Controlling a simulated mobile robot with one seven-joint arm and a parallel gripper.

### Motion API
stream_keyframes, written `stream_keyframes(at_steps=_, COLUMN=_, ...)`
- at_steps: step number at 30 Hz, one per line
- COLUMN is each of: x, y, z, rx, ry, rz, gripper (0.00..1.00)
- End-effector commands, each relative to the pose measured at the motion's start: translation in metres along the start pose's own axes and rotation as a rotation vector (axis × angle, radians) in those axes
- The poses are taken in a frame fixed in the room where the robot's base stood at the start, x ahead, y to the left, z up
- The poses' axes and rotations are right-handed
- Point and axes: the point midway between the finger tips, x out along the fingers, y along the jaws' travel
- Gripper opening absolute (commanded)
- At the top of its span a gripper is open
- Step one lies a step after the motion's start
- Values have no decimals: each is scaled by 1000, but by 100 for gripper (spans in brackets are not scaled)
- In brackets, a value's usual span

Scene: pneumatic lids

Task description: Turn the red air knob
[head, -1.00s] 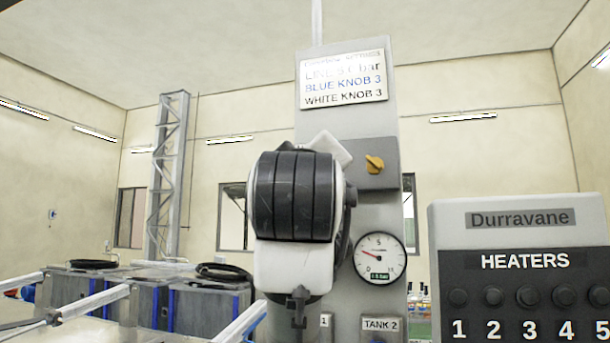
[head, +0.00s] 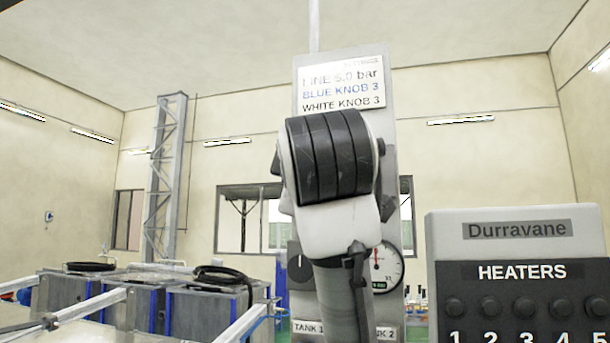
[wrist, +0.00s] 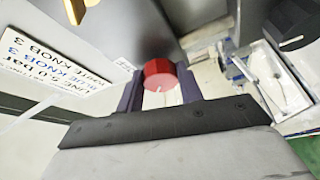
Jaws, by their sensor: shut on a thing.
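The red air knob (wrist: 160,76) sits between the two dark purple fingers of my gripper (wrist: 160,88) in the wrist view. The gripper is shut on it, and a pale mark line shows on the knob's face. In the head view my arm covers the knob and the fingers. The round pressure gauge (head: 391,266) on the grey panel (head: 391,150) is partly hidden by my arm. Its red needle points nearly straight up. The sign (head: 342,86) above gives a line pressure in bar and settings for the blue and white knobs.
A grey HEATERS box (head: 517,224) with a row of black knobs stands close on the right. A dark knob (head: 300,265) is left of my arm. Tanks with black hoses (head: 140,295) stand at the left. A yellow handle (wrist: 76,10) shows in the wrist view.

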Motion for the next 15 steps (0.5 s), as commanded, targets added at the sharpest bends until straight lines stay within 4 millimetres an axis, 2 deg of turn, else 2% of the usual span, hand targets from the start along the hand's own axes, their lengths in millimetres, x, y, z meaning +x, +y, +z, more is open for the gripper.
stream_keyframes(at_steps=11, x=0, y=0, z=-1, rx=-6, ry=2, rz=-2, gripper=14)
stream_keyframes(at_steps=12, x=0, y=0, z=-1, rx=-6, ry=2, rz=-2, gripper=40)
stream_keyframes(at_steps=15, x=0, y=0, z=-1, rx=-5, ry=2, rz=-1, gripper=53)
